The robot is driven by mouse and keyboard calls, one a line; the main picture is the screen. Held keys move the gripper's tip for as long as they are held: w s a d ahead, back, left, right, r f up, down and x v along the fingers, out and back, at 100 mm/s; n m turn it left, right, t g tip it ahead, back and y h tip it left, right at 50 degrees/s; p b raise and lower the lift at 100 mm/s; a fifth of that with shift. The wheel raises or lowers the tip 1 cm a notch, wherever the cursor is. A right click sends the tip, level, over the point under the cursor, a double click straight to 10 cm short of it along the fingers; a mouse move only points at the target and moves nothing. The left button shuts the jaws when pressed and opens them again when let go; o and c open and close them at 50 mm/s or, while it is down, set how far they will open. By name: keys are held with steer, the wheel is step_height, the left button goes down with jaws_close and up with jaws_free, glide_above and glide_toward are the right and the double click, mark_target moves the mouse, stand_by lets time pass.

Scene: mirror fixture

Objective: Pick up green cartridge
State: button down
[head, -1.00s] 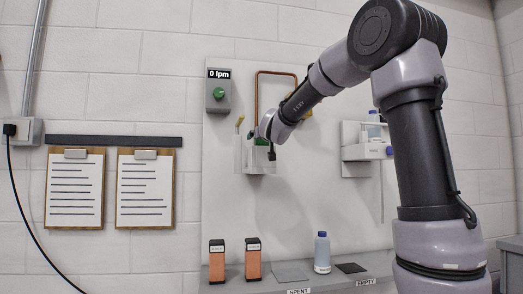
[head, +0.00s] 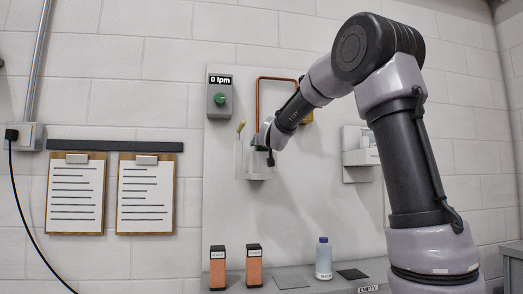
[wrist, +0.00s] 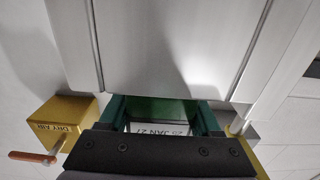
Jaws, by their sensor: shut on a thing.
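In the head view my gripper (head: 267,143) is at the grey wall holder (head: 258,172), mostly hidden by my own wrist. The cartridge cannot be seen there.
A yellow "DRY AIR" block (wrist: 62,125) with an orange handle is close at the left. The head view shows a "0 lpm" meter (head: 220,97), a copper pipe (head: 258,95), two orange cartridges (head: 253,270), a bottle (head: 323,262) and a shelf with an "EMPTY" label (head: 367,289).

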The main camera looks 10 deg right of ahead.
step_height(320, 180, up, 10)
stand_by(0.9)
